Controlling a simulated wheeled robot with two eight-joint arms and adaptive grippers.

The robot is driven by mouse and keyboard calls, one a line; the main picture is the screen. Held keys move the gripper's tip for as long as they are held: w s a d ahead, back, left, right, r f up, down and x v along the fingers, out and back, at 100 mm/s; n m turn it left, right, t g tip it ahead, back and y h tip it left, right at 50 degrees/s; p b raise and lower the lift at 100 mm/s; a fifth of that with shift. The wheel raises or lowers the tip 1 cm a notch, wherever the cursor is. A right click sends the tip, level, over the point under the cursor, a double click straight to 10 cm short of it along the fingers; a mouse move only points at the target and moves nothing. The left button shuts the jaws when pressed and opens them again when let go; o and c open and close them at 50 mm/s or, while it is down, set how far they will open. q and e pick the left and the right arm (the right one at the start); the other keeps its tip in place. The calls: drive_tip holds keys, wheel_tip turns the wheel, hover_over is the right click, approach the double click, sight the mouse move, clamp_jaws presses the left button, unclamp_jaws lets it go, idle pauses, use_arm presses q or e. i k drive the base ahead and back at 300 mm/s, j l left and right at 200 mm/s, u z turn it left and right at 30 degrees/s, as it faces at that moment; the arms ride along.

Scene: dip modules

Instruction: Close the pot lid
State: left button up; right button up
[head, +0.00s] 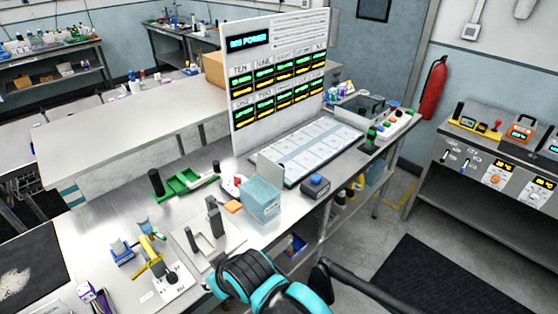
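No round pot with a lid can be made out for certain. A pale blue translucent box (262,203) stands near the front edge of the metal workbench. A grey upright panel (269,171) rises at its back like a raised lid; whether it is hinged to the box is unclear. A teal and black part of my own arm is at the bottom centre, in front of the bench. No fingertips of either gripper show, so neither gripper can be seen on or beside the box.
Left of the box are a light plate with dark grey uprights (213,215), a yellow-handled device (153,262) and a green tray (187,181). A blue button box (315,186) is to its right. A tall display board (277,80) stands behind, with a white grid panel (307,150).

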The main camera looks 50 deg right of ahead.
sight(267, 169)
drive_tip(key=l+u, duration=0.15)
drive_tip(key=l, duration=0.45)
drive_tip(key=l+u, duration=0.2)
drive_tip(key=l, duration=0.45)
drive_tip(key=l+u, duration=0.15)
drive_tip(key=l, duration=0.45)
drive_tip(key=k+l+u, duration=0.15)
drive_tip(key=l, duration=0.45)
drive_tip(key=k+l+u, duration=0.2)
drive_tip(key=l, duration=0.4)
drive_tip(key=i+l, duration=0.1)
drive_tip(key=l, duration=0.55)
drive_tip(key=k+j+z, duration=0.3)
drive_tip(key=i+l, duration=0.05)
drive_tip(key=l, duration=0.05)
